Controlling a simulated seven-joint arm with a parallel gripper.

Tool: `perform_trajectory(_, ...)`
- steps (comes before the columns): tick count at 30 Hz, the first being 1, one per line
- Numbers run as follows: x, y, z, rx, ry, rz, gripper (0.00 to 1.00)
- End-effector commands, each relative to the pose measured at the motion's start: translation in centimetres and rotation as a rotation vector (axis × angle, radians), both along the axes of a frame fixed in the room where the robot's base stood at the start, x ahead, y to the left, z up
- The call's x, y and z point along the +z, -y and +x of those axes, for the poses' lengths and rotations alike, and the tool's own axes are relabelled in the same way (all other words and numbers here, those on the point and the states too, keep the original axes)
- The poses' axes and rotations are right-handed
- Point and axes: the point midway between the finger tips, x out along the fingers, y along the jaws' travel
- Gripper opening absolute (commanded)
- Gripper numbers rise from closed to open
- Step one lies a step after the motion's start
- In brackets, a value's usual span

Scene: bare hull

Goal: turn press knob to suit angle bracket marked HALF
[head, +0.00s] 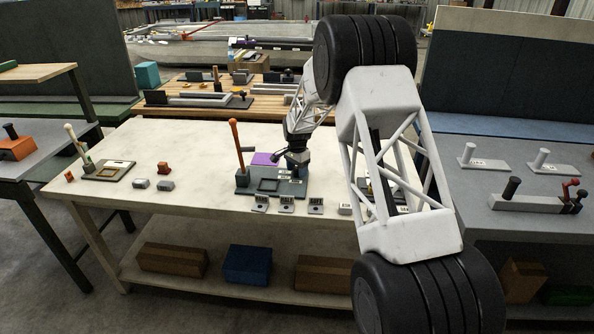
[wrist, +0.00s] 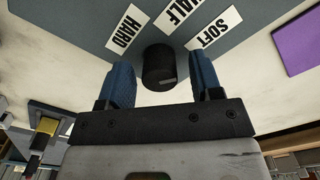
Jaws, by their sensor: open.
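The black press knob (wrist: 158,62) stands on the press's blue-grey plate, with labels HARD (wrist: 130,30), HALF (wrist: 184,12) and SOFT (wrist: 214,34) around its far side. A small light mark shows on the knob's near side; I cannot tell which label the knob is set to. My gripper (wrist: 162,72) is open, its blue fingers on either side of the knob with gaps showing. In the head view my gripper (head: 297,157) is over the right of the press (head: 250,187), which has an orange lever. Small angle brackets (head: 286,205) lie along the front; their markings are too small to read.
A purple sheet (head: 265,159) lies behind the press. A smaller lever fixture (head: 105,171) and small blocks (head: 163,168) are on the left of the pale table (head: 190,215). My arm hides the table's right part.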

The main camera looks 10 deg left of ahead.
Motion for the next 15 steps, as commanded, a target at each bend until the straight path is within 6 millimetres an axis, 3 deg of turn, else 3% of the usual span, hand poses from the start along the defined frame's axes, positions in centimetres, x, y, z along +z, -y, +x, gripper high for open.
perform_trajectory(10, -0.24, 0.00, -0.01, 0.000, 0.000, 0.000, 0.59)
perform_trajectory(15, -0.24, 0.00, -0.01, 0.000, 0.000, 0.000, 0.33)
